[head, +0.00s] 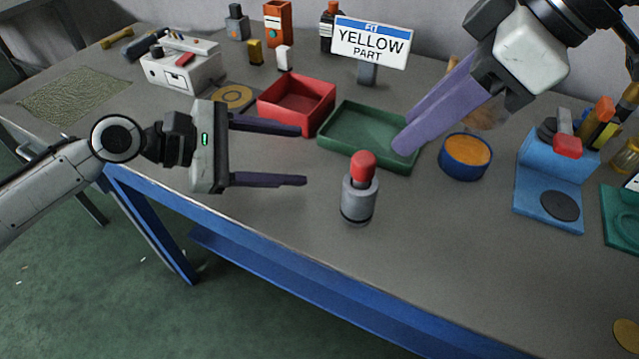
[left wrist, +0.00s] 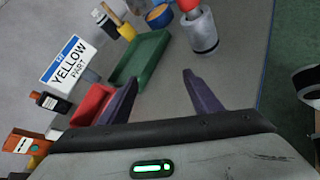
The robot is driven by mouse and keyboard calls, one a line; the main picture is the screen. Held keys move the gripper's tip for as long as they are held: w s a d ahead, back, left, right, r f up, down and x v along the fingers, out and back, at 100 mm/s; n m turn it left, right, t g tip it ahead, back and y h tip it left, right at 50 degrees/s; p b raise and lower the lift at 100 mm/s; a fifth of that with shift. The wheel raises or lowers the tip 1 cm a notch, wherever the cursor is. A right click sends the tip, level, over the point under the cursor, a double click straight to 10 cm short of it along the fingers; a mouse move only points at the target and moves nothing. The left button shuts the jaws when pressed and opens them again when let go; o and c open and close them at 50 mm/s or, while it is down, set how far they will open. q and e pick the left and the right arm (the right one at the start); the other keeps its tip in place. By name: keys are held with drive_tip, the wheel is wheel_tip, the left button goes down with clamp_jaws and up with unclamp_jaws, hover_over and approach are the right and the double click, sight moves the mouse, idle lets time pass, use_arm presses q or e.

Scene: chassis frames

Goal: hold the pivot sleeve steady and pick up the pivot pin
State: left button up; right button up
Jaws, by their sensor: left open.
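The pivot sleeve (head: 358,202) is a grey cylinder with a dark band near its base, upright on the table near its front edge. The pivot pin (head: 363,166) shows as a red rounded head on top of the sleeve; its lower part is hidden. Both show at the top of the left wrist view, the sleeve (left wrist: 201,34) and the pin's red head (left wrist: 187,5). My left gripper (head: 304,156) is open and empty, its fingers pointing towards the sleeve from the left, apart from it. My right gripper (head: 404,146) is above the green tray's right side; its fingers overlap, so their opening is unclear.
A green tray (head: 334,145) and a red tray (head: 268,110) lie behind the sleeve. A blue bowl with orange contents (head: 463,170) and a blue fixture (head: 543,200) stand to the right. A "YELLOW PART" sign (head: 370,45) stands at the back. The table in front of the bowl is clear.

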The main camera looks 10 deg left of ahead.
sight(378, 213)
use_arm(q)
drive_tip(key=s+d+n+g+h, duration=0.1)
drive_tip(key=s+d, duration=0.2)
drive_tip(key=s+d+n+g, duration=0.1)
drive_tip(key=s+d+g, duration=0.1)
drive_tip(key=s+d, duration=0.1)
drive_tip(key=shift+d+h, duration=0.4)
drive_tip(key=shift+d, duration=0.35)
drive_tip(key=x, duration=0.9)
drive_tip(key=shift+s+d+f, duration=0.1)
drive_tip(key=shift+d+f, duration=0.1)
drive_tip(key=shift+f, duration=0.1)
drive_tip(key=c, duration=1.2)
drive_tip(key=shift+c, duration=0.2)
